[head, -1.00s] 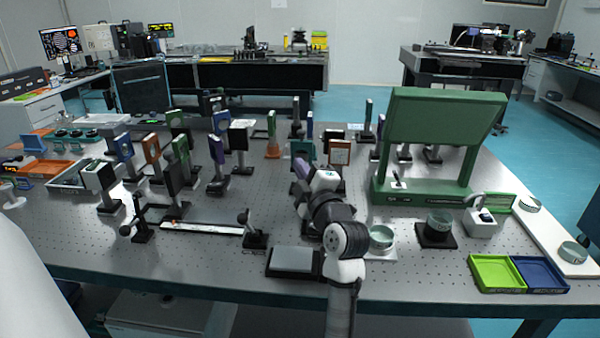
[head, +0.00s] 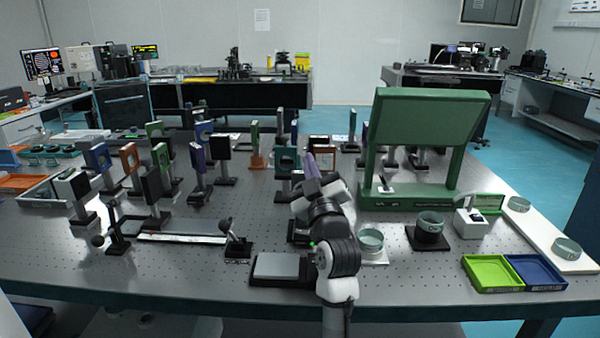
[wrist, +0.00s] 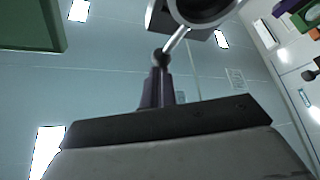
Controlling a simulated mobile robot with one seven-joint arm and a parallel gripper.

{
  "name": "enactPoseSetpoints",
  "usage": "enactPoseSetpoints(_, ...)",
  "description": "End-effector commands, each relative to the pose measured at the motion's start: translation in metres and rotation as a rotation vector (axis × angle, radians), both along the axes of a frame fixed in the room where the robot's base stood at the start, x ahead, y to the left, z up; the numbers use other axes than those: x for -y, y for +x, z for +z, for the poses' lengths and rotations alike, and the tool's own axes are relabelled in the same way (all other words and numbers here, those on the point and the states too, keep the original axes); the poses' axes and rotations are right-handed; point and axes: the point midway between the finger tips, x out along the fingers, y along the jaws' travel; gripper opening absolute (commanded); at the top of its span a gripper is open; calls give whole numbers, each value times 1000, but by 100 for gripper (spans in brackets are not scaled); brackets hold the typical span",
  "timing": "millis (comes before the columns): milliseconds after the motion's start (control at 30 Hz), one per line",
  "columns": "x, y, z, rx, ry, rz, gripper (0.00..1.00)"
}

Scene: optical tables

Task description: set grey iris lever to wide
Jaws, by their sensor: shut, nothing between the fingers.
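In the wrist view, a dark round iris mount (wrist: 205,8) with a grey rim shows at the top, partly cut off by the frame. A thin silver lever (wrist: 175,40) slants down left from it to a dark ball knob (wrist: 161,56). My gripper (wrist: 159,70) has its purple fingers shut, with the tips at or just below the knob; I cannot tell whether they touch it. In the head view my gripper (head: 310,162) is over the middle of the table, and I cannot make out the iris lever there.
A large green frame (head: 430,125) stands right of my arm. Several upright optic mounts crowd the left and middle of the optical table (head: 180,275).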

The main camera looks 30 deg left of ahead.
Motion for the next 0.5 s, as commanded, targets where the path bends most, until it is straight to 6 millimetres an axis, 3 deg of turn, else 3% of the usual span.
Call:
enactPoseSetpoints(333, 16, 11, -7, -141, 227, 2, 0)
enactPoseSetpoints(500, 17, 11, -6, -144, 230, 1, 0)
